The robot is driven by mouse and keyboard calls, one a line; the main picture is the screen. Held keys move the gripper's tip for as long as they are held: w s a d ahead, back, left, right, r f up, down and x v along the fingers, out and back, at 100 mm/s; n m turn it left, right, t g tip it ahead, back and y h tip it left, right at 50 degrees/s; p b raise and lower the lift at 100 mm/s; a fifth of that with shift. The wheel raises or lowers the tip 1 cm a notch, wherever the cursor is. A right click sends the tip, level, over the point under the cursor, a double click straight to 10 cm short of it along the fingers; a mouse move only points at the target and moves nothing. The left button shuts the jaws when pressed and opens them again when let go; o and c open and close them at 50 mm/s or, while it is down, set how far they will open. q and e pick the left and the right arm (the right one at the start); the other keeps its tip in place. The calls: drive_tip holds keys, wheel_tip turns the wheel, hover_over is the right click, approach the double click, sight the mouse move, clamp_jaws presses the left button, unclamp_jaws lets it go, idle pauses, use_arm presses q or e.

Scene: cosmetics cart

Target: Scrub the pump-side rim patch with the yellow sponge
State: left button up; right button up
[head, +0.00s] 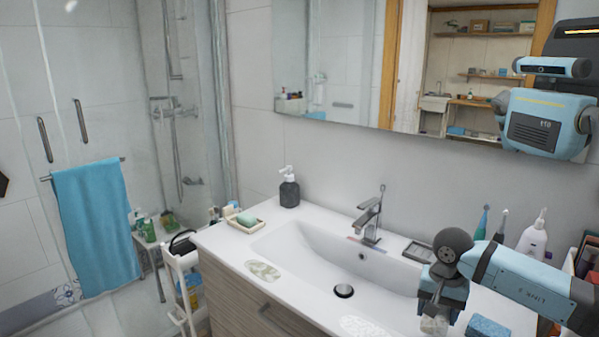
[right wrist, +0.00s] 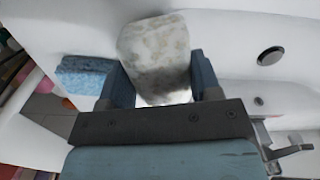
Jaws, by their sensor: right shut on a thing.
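My right gripper (head: 436,312) is shut on a pale, cream-coloured sponge (head: 433,326) at the right front of the washbasin; its yellow tint is faint. In the right wrist view the sponge (right wrist: 155,50) sits between the two fingers (right wrist: 162,88), mottled with grey-brown marks. A greenish mottled patch (head: 263,271) lies on the left front rim, on the side of the dark pump bottle (head: 289,189). A whitish patch (head: 365,327) lies on the front rim nearer the gripper. My left gripper is not in view.
A blue sponge (head: 487,327) lies right of the gripper. The basin (head: 310,250) has a tap (head: 370,215) at the back. A soap dish (head: 243,224) is on the left rim. Brushes (head: 483,222) and a white bottle (head: 533,237) stand at the back right.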

drive_tip(key=s+a+n, duration=0.1)
drive_tip(key=s+a+r+n, duration=0.1)
drive_tip(key=a+n, duration=0.1)
drive_tip(key=s+a+n, duration=0.1)
drive_tip(key=a+n, duration=0.1)
drive_tip(key=shift+a+r, duration=0.2)
drive_tip(key=shift+r, duration=0.1)
use_arm(q)
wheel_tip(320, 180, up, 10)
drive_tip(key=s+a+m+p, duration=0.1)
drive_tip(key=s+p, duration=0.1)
drive_tip(key=p, duration=1.3)
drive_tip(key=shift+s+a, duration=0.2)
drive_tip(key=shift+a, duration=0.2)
use_arm(e)
drive_tip(key=w+d+r+m, duration=0.4)
drive_tip(key=d+r+m, duration=0.3)
drive_tip(key=r, duration=0.5)
drive_tip(key=shift+d+r, duration=0.35)
drive_tip(key=shift+d, duration=0.15)
